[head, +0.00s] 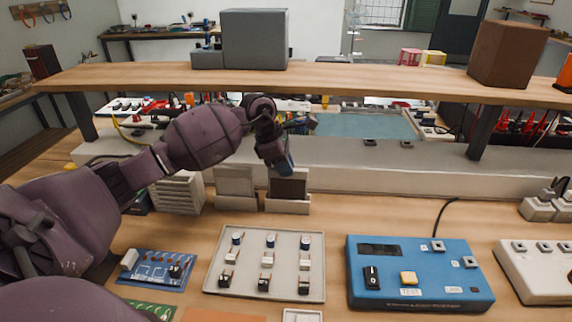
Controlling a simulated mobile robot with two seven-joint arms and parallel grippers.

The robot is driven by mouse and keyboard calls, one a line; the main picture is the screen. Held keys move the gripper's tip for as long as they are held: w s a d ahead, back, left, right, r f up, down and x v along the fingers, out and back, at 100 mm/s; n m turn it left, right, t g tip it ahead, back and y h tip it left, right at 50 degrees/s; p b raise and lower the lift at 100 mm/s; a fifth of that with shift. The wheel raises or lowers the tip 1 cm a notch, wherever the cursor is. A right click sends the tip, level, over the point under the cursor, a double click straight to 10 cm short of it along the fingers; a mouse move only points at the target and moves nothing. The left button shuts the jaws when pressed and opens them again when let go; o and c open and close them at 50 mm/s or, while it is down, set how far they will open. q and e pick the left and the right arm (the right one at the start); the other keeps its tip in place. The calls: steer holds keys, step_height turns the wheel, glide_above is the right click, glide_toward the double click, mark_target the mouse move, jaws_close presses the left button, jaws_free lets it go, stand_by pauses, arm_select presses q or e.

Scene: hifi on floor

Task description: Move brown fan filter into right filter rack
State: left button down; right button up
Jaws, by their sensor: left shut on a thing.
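My left arm reaches in from the left, and its gripper (283,168) points down over the right filter rack (288,207). The gripper is shut on the brown fan filter (290,187), a dark brown flat panel whose top edge meets the fingertips. The filter stands upright at the right rack, its lower edge hidden behind the rack's pale front wall. I cannot tell whether it rests on the rack's bottom. The left filter rack (236,204) stands beside it with a pale grey panel upright in it. My right gripper is not in view.
A grey slotted holder (179,194) stands left of the racks. In front lie a blue circuit board (155,268), a pale tray of small switches (244,245) and a blue test box (415,272). A wooden shelf (330,80) spans above.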

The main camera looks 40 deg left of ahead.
arm_select(q)
steer(key=c, duration=0.6)
jaws_free()
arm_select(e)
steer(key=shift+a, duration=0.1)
arm_select(q)
steer(key=shift+r+p, duration=1.1)
steer(key=shift+r, duration=1.95)
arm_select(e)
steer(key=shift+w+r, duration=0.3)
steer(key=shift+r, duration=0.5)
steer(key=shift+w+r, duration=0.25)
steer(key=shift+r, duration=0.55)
